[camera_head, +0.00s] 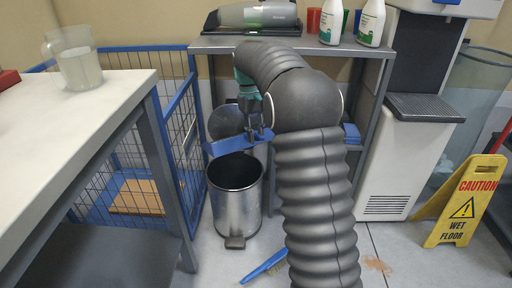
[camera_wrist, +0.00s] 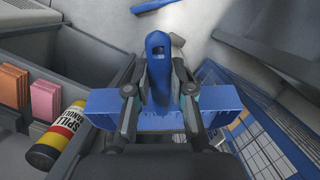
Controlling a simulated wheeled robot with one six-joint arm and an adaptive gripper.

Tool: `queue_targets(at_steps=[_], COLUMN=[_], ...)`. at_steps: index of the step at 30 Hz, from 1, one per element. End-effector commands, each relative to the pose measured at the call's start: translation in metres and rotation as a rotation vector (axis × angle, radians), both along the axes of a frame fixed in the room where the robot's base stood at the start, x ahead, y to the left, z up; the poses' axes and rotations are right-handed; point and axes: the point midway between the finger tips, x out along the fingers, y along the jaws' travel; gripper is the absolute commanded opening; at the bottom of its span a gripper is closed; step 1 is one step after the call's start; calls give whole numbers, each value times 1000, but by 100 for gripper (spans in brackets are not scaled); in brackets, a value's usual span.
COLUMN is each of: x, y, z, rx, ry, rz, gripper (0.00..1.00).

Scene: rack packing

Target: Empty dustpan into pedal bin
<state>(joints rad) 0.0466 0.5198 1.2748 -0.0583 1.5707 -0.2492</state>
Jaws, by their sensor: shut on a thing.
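My gripper (camera_head: 257,133) is shut on the handle of a blue dustpan (camera_head: 228,146). The dustpan is held just above the open mouth of the silver pedal bin (camera_head: 235,212), near its back edge. The bin's round lid (camera_head: 226,122) stands raised behind, and its inside looks dark. In the wrist view, the dustpan's handle (camera_wrist: 157,65) stands between the fingers of my gripper (camera_wrist: 159,90), with the wide blue pan behind them. I cannot tell whether the pan holds any debris or how far it is tilted. The bin's pedal (camera_head: 235,243) faces front.
A blue brush (camera_head: 264,267) lies on the floor, and a brown spill (camera_head: 377,265) is to its right. A blue wire cage (camera_head: 180,150) and a table (camera_head: 90,110) stand left. A metal shelf table (camera_head: 372,52) is behind. A yellow wet-floor sign (camera_head: 464,205) stands right.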

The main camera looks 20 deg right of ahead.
Motion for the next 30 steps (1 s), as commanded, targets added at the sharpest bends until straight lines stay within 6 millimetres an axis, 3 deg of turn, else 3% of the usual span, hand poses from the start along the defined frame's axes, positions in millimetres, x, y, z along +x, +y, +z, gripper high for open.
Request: queue_targets(at_steps=[15,30], x=[0,0], y=[0,0], z=[52,56], rx=[79,81], ry=[-373,-380], rz=[0,0], gripper=[0,0])
